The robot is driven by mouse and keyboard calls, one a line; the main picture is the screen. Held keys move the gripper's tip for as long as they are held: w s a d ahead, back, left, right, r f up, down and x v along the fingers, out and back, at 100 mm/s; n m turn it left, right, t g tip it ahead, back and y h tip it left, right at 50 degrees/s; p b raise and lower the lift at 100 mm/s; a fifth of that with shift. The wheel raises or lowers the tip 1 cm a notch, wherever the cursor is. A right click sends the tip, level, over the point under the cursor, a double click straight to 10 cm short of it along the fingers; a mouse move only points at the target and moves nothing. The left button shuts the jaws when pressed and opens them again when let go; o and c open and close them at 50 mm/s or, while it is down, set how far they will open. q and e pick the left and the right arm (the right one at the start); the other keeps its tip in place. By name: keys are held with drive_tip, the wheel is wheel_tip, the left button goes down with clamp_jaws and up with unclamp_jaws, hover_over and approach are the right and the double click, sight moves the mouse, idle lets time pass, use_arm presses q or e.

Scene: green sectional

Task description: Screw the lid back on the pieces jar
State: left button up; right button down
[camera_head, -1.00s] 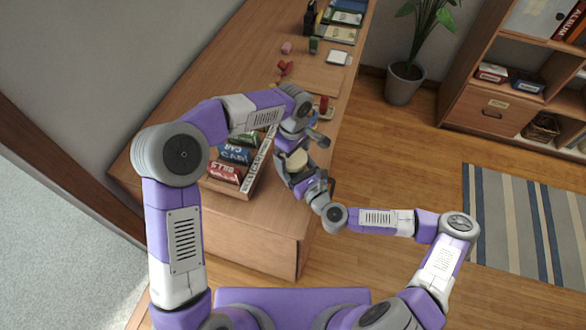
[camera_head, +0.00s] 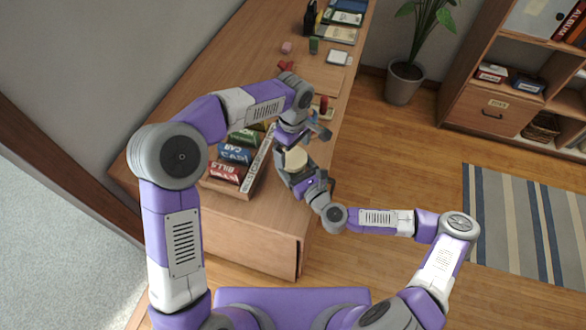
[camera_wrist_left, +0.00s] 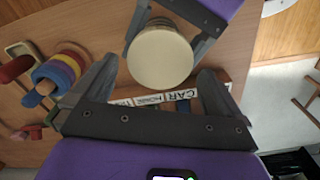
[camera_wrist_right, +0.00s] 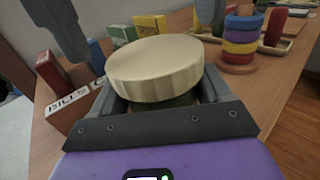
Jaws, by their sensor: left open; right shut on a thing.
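A round cream lid (camera_head: 296,160) sits on top of the pieces jar. The lid fills the middle of the right wrist view (camera_wrist_right: 155,70) and faces the left wrist camera (camera_wrist_left: 160,57). Most of the jar (camera_wrist_right: 180,100) is hidden beneath the lid. My right gripper (camera_wrist_right: 165,97) is shut on the jar and holds it above the table's right edge. My left gripper (camera_wrist_left: 158,76) is open, its fingers spread on either side of the lid and apart from it. I cannot tell how tightly the lid is seated.
More small items lie farther back. Open floor (camera_head: 400,165) lies to the right.

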use_arm(q)
drive_tip(key=shift+r, duration=0.85)
wheel_tip(320, 180, up, 12)
use_arm(e)
unclamp_jaws()
idle(0.3)
use_arm(q)
drive_tip(key=shift+r+p, duration=0.35)
use_arm(e)
drive_tip(key=v, duration=0.7)
drive_tip(key=shift+s+d, duration=0.2)
drive_tip(key=shift+s, duration=0.1)
